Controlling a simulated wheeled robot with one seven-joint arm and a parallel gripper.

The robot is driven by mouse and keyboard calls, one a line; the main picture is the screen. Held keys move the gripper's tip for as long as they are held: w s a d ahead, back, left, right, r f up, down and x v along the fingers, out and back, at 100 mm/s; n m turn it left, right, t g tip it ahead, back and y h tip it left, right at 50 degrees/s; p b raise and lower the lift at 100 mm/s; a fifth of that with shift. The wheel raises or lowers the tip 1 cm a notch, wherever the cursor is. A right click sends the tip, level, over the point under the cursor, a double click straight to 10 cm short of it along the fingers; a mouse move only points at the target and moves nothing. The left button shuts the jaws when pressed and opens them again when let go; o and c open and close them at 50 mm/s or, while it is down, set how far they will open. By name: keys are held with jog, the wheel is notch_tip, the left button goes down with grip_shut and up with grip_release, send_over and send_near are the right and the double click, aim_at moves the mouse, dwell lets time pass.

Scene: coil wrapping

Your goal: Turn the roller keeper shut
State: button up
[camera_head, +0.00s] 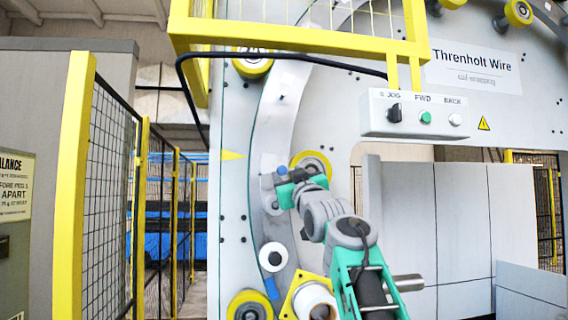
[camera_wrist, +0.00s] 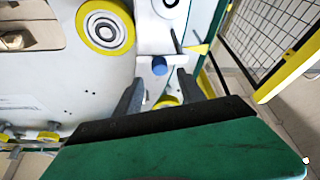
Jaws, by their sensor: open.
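The roller keeper appears to be the small grey piece with a blue knob (camera_wrist: 160,66) at the edge of the curved ring track. The blue knob also shows in the head view (camera_head: 281,170), beside my gripper (camera_head: 286,184). In the wrist view my gripper (camera_wrist: 161,77) is open, with one finger on each side of the blue knob. I cannot tell whether the fingers touch it. A yellow-rimmed roller (camera_wrist: 105,27) is close to the left of the knob there. My gripper partly hides the keeper in the head view.
A control box (camera_head: 411,112) hangs at upper right under a yellow guard frame (camera_head: 290,38). A white spool (camera_head: 315,302) on a yellow plate sits below, beside my arm. A mesh fence (camera_head: 105,170) stands on the left. A yellow pointer (camera_head: 232,155) marks the panel.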

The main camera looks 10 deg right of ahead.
aim_at(283, 168)
jog(key=p+x, duration=0.2)
jog(key=x, duration=0.1)
jog(key=shift+w+r, duration=0.15)
jog(key=shift+r, duration=0.2)
jog(key=shift+w+f+p, duration=0.1)
jog(key=shift+w+p, duration=0.2)
jog(key=shift+w, duration=0.15)
jog(key=shift+c, duration=0.5)
jog(key=shift+a, duration=0.1)
grip_shut()
